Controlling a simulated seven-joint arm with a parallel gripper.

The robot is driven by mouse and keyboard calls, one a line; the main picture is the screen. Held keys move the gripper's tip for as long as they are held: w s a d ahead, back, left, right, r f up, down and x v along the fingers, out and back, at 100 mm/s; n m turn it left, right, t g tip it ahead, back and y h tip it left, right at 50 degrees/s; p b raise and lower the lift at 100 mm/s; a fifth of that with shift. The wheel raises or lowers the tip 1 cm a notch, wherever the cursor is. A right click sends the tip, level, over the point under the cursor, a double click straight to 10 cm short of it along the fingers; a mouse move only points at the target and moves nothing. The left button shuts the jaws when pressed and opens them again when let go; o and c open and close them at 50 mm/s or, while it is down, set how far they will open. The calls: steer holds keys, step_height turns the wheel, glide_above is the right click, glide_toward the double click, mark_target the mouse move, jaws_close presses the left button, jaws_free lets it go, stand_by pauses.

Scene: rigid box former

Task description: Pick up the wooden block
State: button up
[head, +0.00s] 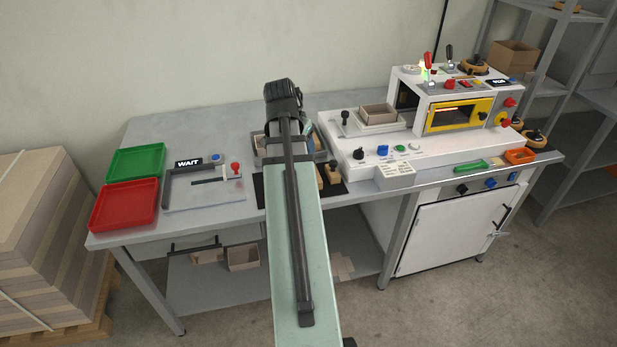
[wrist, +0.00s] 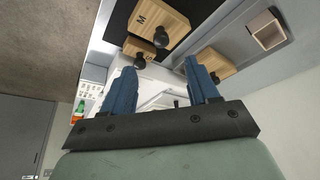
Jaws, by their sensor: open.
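Wooden blocks with black knobs show in the wrist view: one marked M (wrist: 172,22) at the top, a smaller one marked S (wrist: 131,46) below it, and a third (wrist: 222,68) to the right, partly behind a finger. The task does not say which is meant. In the head view, a wooden block (head: 335,174) stands on a black mat just right of my arm. My gripper (wrist: 160,66) is open, its two blue fingers apart with nothing held between them. The fingertips appear near the blocks; contact is not visible. My arm hides most of the gripper in the head view.
A grey tray (head: 258,150) is partly behind my arm. Green (head: 136,162) and red (head: 125,205) trays and a WAIT-labelled fixture (head: 205,193) lie left. The white machine (head: 440,145) stands right. An open small box (wrist: 267,31) shows in the wrist view.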

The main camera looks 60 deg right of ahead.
steer(key=x, duration=0.7)
steer(key=shift+d+x, duration=0.1)
steer(key=shift+x, duration=1.25)
steer(key=shift+d+x, duration=0.15)
steer(key=shift+x, duration=1.2)
steer(key=shift+r, duration=0.1)
steer(key=shift+c, duration=0.2)
jaws_close()
